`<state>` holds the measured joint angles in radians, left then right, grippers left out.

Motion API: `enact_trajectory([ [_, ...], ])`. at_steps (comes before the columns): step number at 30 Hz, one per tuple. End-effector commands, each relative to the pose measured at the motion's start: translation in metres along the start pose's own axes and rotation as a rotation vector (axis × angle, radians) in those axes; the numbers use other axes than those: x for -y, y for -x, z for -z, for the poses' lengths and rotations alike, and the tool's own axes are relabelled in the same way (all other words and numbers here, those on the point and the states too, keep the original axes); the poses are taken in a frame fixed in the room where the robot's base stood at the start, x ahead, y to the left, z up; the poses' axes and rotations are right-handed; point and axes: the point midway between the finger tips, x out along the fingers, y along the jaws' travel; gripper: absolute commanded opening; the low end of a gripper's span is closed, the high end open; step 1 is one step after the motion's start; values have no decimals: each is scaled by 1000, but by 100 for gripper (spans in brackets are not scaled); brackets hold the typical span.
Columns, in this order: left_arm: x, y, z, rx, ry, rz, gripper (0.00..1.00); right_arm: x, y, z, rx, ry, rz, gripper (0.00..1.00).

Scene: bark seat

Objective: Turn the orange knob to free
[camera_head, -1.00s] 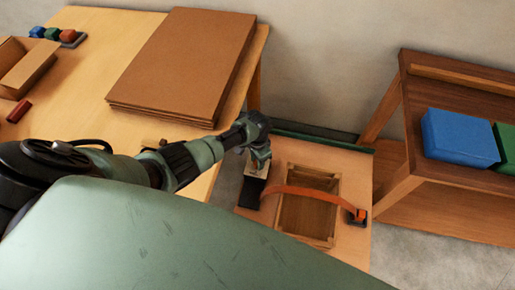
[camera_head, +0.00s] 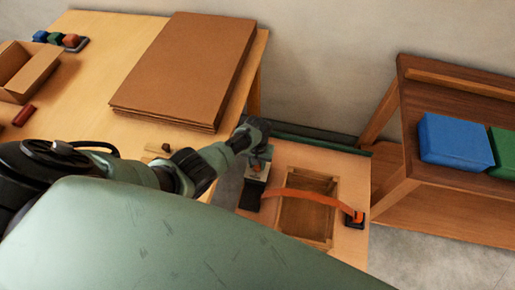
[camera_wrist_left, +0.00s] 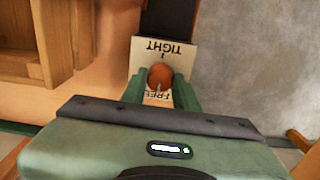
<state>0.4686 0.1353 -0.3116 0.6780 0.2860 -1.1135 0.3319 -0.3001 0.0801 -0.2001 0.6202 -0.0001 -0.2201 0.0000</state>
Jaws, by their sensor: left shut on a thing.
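The orange knob (camera_wrist_left: 160,76) is round and sits on a pale plate (camera_wrist_left: 150,48) marked TIGHT at one end and FREE at the other. In the left wrist view the lettering is upside down, with TIGHT above the knob and FREE below it, partly covered. My left gripper (camera_wrist_left: 161,90) is shut on the knob, one green finger on each side. In the head view my left gripper (camera_head: 257,166) is over the plate beside the orange strap (camera_head: 312,195), and the knob is mostly hidden there. My right gripper is not in view.
The strap crosses an open wooden box (camera_head: 307,217) to an orange and black buckle (camera_head: 355,218). A table with stacked brown boards (camera_head: 185,68) is at left. A wooden bench at right holds a blue block (camera_head: 456,139) and a green block (camera_head: 503,148).

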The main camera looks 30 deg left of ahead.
Motion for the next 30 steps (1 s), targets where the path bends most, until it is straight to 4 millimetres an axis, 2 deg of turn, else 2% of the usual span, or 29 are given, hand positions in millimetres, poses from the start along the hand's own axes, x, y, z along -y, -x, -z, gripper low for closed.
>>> enact_trajectory([
  [17,1,0,1,-1,35,0,0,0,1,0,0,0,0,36],
  [18,0,0,1,-1,35,0,35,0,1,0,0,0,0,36],
  [20,0,0,1,-1,35,0,51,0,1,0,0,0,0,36],
  [30,0,2,0,-1,33,0,51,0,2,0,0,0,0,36],
])
